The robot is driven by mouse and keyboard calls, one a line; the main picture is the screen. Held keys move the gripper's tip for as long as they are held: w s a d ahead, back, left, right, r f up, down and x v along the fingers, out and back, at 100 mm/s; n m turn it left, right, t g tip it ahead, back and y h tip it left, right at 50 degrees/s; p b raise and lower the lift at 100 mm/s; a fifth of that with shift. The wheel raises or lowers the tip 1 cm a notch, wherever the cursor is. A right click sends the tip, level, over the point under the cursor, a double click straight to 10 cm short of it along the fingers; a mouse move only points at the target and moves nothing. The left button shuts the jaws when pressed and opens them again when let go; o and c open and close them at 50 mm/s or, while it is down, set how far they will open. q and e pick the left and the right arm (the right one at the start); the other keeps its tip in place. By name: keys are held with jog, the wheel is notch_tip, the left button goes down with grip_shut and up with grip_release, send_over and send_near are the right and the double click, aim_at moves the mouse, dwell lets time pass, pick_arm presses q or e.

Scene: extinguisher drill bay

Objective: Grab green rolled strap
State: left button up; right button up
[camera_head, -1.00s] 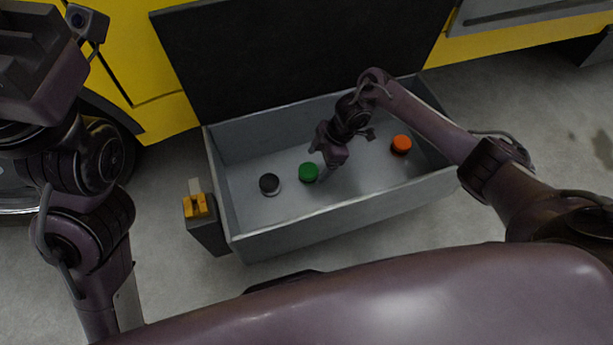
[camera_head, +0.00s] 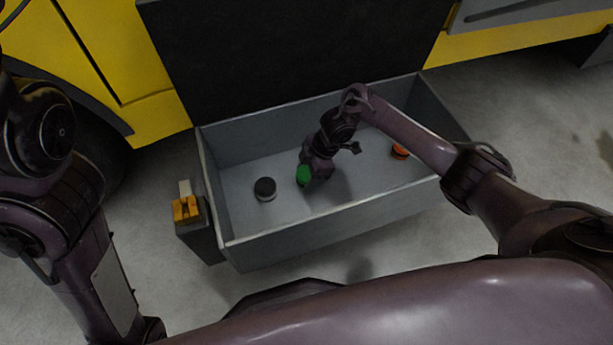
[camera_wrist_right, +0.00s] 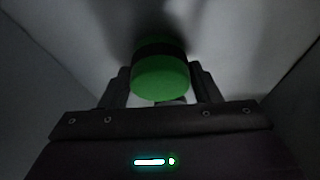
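The green rolled strap (camera_head: 303,175) is in the grey open bin, between the black roll and the orange roll. In the right wrist view the strap (camera_wrist_right: 160,77) is a green cylinder with a dark band, between my two fingers. My right gripper (camera_head: 308,172) reaches down into the bin from the right, and its fingers sit close against both sides of the strap. I cannot tell whether the strap is lifted off the floor. My left arm is at the left edge; its gripper is out of view.
A black roll (camera_head: 265,189) lies left of the green one, and an orange roll (camera_head: 400,152) lies to the right, partly behind my arm. The grey bin (camera_head: 335,222) has raised walls. A yellow-topped box (camera_head: 186,209) stands outside its left wall.

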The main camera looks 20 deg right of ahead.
jog(key=c, duration=0.7)
jog(key=shift+r, duration=0.1)
